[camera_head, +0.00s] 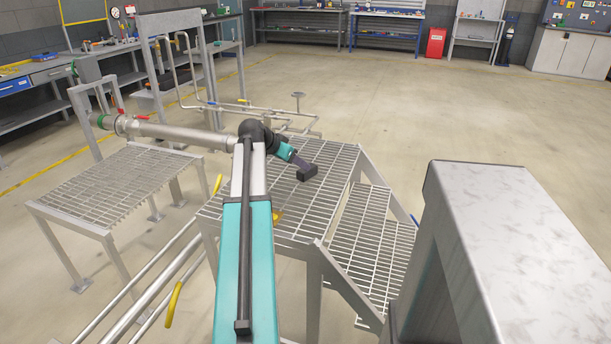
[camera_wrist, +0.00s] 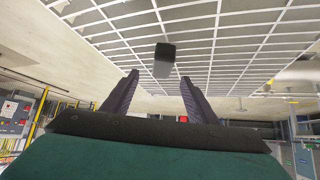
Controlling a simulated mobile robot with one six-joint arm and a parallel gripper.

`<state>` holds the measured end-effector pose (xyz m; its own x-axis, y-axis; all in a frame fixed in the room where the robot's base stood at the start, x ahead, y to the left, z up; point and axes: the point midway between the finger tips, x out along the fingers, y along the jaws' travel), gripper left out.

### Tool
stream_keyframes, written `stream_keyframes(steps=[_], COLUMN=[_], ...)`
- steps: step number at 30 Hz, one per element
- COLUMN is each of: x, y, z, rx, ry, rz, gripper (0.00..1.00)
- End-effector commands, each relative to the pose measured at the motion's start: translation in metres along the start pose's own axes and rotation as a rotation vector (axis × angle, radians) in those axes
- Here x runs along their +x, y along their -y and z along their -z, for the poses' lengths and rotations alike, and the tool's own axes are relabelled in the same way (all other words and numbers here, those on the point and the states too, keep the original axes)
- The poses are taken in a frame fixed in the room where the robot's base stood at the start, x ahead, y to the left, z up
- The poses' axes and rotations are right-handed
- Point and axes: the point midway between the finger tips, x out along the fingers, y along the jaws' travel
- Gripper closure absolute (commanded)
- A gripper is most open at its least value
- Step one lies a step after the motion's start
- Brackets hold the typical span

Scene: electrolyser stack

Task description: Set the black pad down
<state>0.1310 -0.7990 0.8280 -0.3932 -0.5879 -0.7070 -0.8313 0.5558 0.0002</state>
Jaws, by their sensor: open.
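The black pad (camera_wrist: 165,50) shows in the wrist view against the metal grating, with a black end and a greyer side. It lies just beyond and between the fingertips of my gripper (camera_wrist: 158,76). The two dark fingers are spread apart, with clear gaps on both sides of the pad. In the head view my gripper (camera_head: 300,161) reaches over the grated platform (camera_head: 325,210), and a dark block, apparently the pad (camera_head: 308,173), shows at its tip. I cannot tell whether the pad rests on the grating or how far the fingers are from it.
Grated steps (camera_head: 370,240) go down at the platform's right. A lower grated stand (camera_head: 115,188) is at the left. A metal pipe (camera_head: 170,131) with valves runs behind my arm. A large grey block (camera_head: 520,250) stands at the right front. The floor beyond is clear.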

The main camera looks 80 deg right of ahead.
Motion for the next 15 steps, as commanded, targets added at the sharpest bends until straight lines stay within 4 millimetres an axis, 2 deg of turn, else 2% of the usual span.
stream_keyframes(steps=[3, 7, 15], x=[0.019, 0.033, 0.039], y=[0.001, 0.001, 0.001], z=[0.000, 0.000, 0.000], rx=[0.000, 0.000, -0.001], ry=[0.001, 0.001, 0.000], rz=[-0.001, -0.001, 0.001], gripper=[0.47, 0.47, 0.47])
